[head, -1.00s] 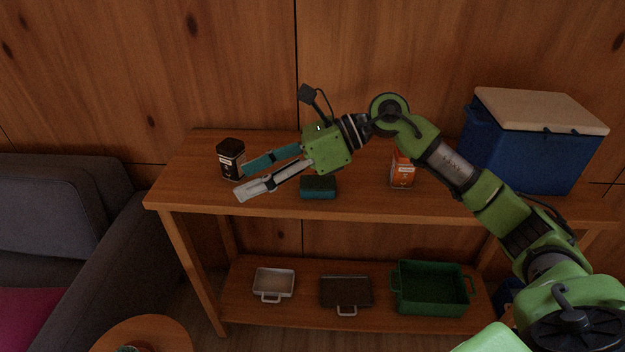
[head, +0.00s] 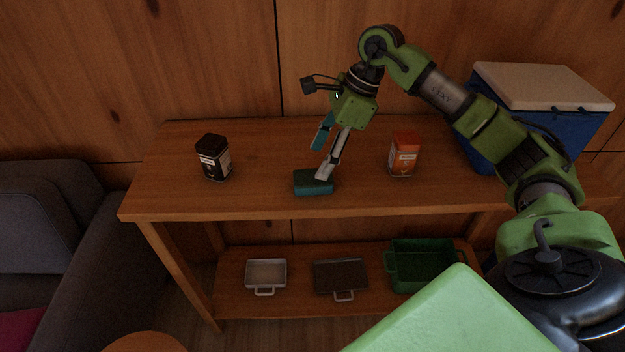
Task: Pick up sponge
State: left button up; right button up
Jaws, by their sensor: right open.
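The sponge (head: 312,184) is a small dark green-teal block lying near the front edge of the wooden table's top. My right gripper (head: 322,163) is open and points down and to the left, just above and behind the sponge. Its pale finger overlaps the sponge's upper right part in the picture; I cannot tell whether it touches. Its teal finger is farther back, above the table top. Nothing is between the fingers that I can see. My left gripper is out of view.
On the table (head: 260,204) stand a black tin (head: 213,158) at left, an orange tin (head: 404,155) at right, and a blue cooler (head: 482,140) with a pale lid. The lower shelf holds a white tray (head: 266,272), a dark tray (head: 340,277) and a green crate (head: 424,262). A grey sofa (head: 80,250) is at left.

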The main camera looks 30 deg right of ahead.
aim_at(313, 182)
jog(key=shift+s+a+f+p, duration=0.1)
jog(key=shift+a+f+p, duration=0.05)
jog(key=shift+f, duration=0.4)
jog(key=shift+a+f+p, duration=0.1)
jog(key=shift+f+p, duration=0.05)
jog(key=shift+f, duration=0.4)
jog(key=x, duration=0.3)
jog(key=shift+d+f+p, duration=0.1)
jog(key=shift+f+p, duration=0.05)
jog(key=shift+p, duration=0.15)
jog(key=shift+f, duration=0.1)
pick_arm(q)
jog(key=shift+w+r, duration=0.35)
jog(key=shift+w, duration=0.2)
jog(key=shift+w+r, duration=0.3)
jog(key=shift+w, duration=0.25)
pick_arm(e)
jog(key=c, duration=0.8)
